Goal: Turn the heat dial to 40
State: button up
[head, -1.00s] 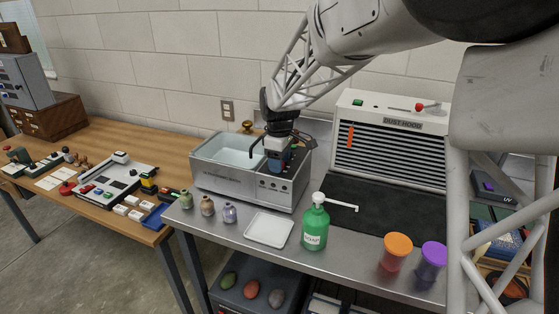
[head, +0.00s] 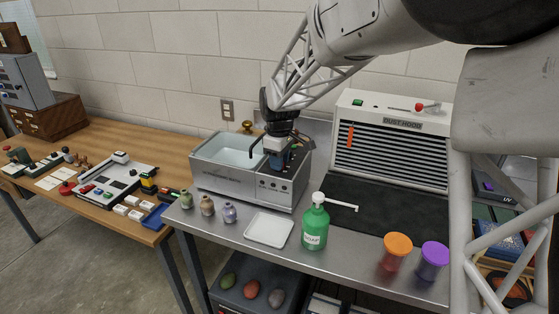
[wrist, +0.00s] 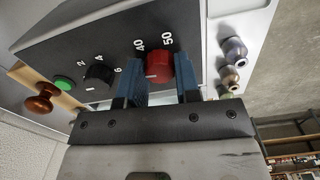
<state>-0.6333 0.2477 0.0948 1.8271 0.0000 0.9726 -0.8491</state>
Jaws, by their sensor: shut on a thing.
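The heat dial (wrist: 158,68) is a red knob on the dark sloping panel in the wrist view, with the printed numbers 40 and 50 beside it. A short white mark shows on the dial, but I cannot tell exactly which number it is set to. My gripper (wrist: 161,86) has its two blue fingers on either side of the red dial, shut on it. In the head view my gripper (head: 277,153) is at the control panel of the steel water bath (head: 225,178) and hides the dial.
A black dial (wrist: 98,76) and green button (wrist: 62,82) sit beside the red dial. A brass knob (head: 247,126) stands behind the bath. Small bottles (head: 207,206), a white tray (head: 269,230) and a green soap bottle (head: 315,228) stand in front.

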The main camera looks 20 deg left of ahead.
jog(key=m, duration=0.5)
jog(key=shift+m, duration=0.3)
jog(key=m, duration=0.5)
dwell(0.4)
jog(key=o, duration=0.9)
jog(key=shift+r, duration=3.95)
